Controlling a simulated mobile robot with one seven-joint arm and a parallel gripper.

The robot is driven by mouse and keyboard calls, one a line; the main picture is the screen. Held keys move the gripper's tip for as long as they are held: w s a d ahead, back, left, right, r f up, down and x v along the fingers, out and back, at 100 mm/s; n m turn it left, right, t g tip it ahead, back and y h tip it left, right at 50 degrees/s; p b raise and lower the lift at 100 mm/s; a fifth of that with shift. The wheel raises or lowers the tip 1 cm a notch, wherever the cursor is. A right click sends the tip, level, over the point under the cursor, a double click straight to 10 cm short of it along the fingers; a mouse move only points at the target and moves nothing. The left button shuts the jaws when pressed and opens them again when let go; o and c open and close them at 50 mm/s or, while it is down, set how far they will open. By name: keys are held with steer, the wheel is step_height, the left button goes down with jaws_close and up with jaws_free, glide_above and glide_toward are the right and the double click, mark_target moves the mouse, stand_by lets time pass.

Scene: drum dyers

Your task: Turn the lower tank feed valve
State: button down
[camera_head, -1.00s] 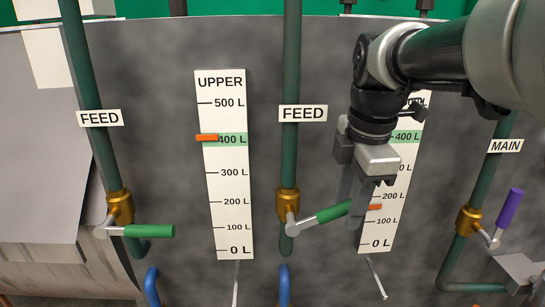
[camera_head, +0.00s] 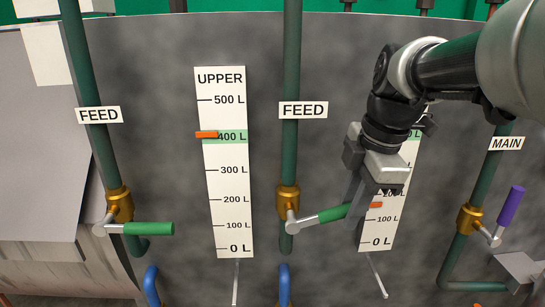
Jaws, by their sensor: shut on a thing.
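A feed valve with a brass body (camera_head: 288,200) and a green-gripped lever (camera_head: 330,214) sits on the middle green pipe, between the two gauges. The lever points right and slightly up. My gripper (camera_head: 355,218) is shut on the outer end of the green grip, reaching down from the upper right. The gauge to its right (camera_head: 378,241) is partly hidden by my gripper and wrist, including its title. Its orange marker (camera_head: 376,205) stands between 100 L and 200 L. A green band on it is at about 400 L.
The UPPER gauge (camera_head: 228,185) has its orange marker at about 400 L. Another FEED valve with a green lever (camera_head: 150,228) is at the left. A MAIN valve with a purple lever (camera_head: 509,207) is at the right. Blue handles (camera_head: 285,285) show below.

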steer(key=f+y+b, duration=0.3)
steer(key=b, duration=0.1)
steer(key=shift+d+f+y, duration=0.3)
steer(key=shift+f, duration=0.05)
steer(key=c, duration=1.6)
jaws_free()
steer(key=shift+r, duration=0.1)
steer(key=p+v, duration=0.3)
steer(key=v, duration=1.4)
steer(key=shift+s+d+r+p, duration=0.1)
steer(key=shift+d+p, duration=0.1)
steer(key=shift+p, duration=0.15)
